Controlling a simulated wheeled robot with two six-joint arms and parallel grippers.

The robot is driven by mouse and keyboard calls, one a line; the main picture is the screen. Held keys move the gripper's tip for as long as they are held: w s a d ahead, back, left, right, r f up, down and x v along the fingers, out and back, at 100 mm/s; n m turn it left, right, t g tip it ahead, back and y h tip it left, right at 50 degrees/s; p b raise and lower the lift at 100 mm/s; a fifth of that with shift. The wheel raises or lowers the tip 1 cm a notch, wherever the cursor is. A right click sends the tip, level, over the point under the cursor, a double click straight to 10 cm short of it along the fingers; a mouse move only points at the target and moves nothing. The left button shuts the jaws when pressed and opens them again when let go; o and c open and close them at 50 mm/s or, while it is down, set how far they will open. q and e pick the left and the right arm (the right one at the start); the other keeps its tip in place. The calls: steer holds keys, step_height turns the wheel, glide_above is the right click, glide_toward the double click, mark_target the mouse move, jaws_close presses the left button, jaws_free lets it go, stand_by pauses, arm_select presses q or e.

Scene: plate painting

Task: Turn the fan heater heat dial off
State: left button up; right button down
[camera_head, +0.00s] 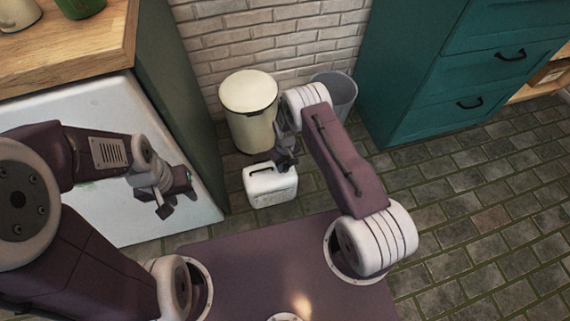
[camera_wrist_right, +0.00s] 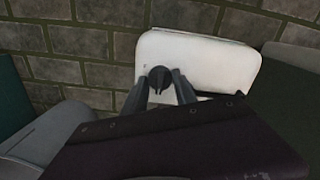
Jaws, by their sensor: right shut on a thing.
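The fan heater (camera_head: 268,190) is a small white box with a dark handle slot, standing on the tiled floor. It also shows in the right wrist view (camera_wrist_right: 205,55). Its dark round heat dial (camera_wrist_right: 159,76) lies between the fingertips of my right gripper (camera_wrist_right: 163,88). In the head view my right gripper (camera_head: 284,160) is at the heater's top and hides the dial. It is shut on the dial. My left gripper (camera_head: 176,199) hangs in front of a white appliance, away from the heater, with its fingers apart and nothing between them.
A cream bin (camera_head: 249,115) stands behind the heater, and a grey bucket (camera_head: 345,92) is partly behind my right arm. The white appliance (camera_head: 95,115) under a wooden counter (camera_head: 75,50) is at left. Teal drawers (camera_head: 465,75) stand at right. The tiled floor at right is clear.

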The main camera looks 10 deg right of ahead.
mark_target(285, 166)
stand_by(0.5)
steer(key=c, duration=1)
jaws_free()
steer(key=shift+o, duration=0.2)
step_height(285, 166, up, 9)
steer(key=p, duration=0.5)
